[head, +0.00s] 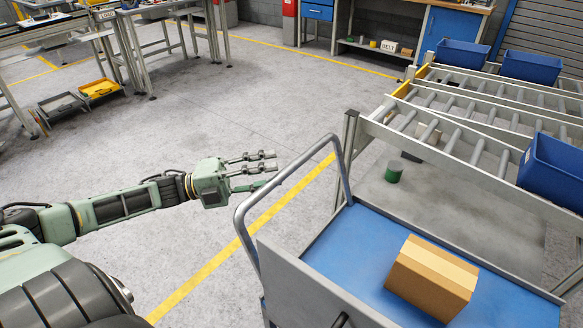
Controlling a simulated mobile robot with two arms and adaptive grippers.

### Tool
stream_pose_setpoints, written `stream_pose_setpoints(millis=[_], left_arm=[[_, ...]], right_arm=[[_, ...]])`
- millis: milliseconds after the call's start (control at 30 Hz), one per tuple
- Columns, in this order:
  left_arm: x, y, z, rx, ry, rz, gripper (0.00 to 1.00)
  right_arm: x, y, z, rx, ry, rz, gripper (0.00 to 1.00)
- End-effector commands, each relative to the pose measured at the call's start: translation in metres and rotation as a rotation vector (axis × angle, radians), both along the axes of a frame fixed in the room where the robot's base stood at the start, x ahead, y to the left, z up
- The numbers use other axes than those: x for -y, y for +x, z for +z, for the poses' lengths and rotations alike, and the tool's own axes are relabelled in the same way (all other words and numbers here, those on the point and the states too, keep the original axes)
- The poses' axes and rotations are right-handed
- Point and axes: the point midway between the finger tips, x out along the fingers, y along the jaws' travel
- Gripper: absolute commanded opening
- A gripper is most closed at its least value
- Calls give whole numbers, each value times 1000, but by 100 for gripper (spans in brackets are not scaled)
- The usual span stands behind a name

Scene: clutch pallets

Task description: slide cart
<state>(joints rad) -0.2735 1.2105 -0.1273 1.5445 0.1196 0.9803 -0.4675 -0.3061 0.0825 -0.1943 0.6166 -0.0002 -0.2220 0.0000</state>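The cart has a blue deck (345,250), a grey end panel and a bent grey tube handle (290,172); it stands at the lower right. A cardboard box (432,279) sits on its deck. My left gripper (268,170) is just left of the handle, its fingers spread and pointing right towards the tube. The gripper looks open and empty, and a small gap seems to lie between its fingertips and the tube. My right gripper is not in view.
A roller rack (470,128) with blue bins (553,168) stands right behind the cart. A green cylinder (394,171) is under it. Workbenches (150,45) and floor trays (99,89) are at the upper left. The floor (215,105) between is clear, with a yellow line (222,258).

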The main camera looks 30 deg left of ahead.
Motion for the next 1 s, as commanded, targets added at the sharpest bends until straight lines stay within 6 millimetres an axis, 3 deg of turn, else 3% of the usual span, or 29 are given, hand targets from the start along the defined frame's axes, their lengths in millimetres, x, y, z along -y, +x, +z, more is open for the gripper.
stream_pose_setpoints(millis=[400, 800, 1000], left_arm=[[38, 34, 8, 0, -1, 2, 36], [43, 38, 7, -2, 0, 3, 36], [43, 38, 7, -2, 0, 3, 18]], right_arm=[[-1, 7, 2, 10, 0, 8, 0], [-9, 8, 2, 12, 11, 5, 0], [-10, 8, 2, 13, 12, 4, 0]])
